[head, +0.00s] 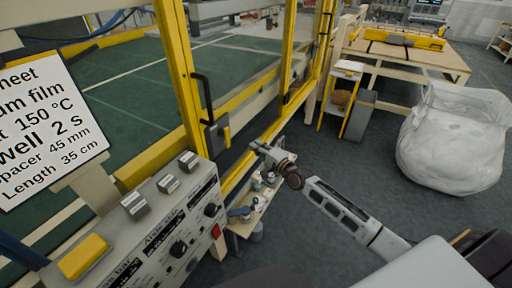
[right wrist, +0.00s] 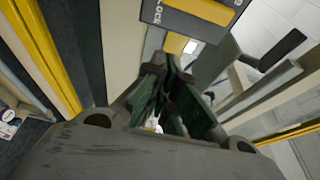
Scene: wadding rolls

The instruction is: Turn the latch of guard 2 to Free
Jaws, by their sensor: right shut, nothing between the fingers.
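A guard in a yellow frame (head: 180,75) stands left of centre in the head view; I see no number on it. It carries a grey latch box (head: 213,138) with a yellow lever (head: 227,137), below a black pull handle (head: 203,95). In the right wrist view the latch's dark plate (right wrist: 184,22) bears "Lock" and a word ending in "e", with a yellow part (right wrist: 208,9) across it. My right gripper (head: 257,147) is shut and empty, a little right of the latch box; its fingers (right wrist: 165,85) point at the plate. Contact cannot be told. My left gripper is not in view.
A control panel (head: 165,230) with knobs and a yellow button stands at lower left, beside a printed sign (head: 45,125). A small shelf (head: 250,210) with items is below my right gripper. A white bag (head: 455,140) and a table (head: 420,58) stand at right; floor between is clear.

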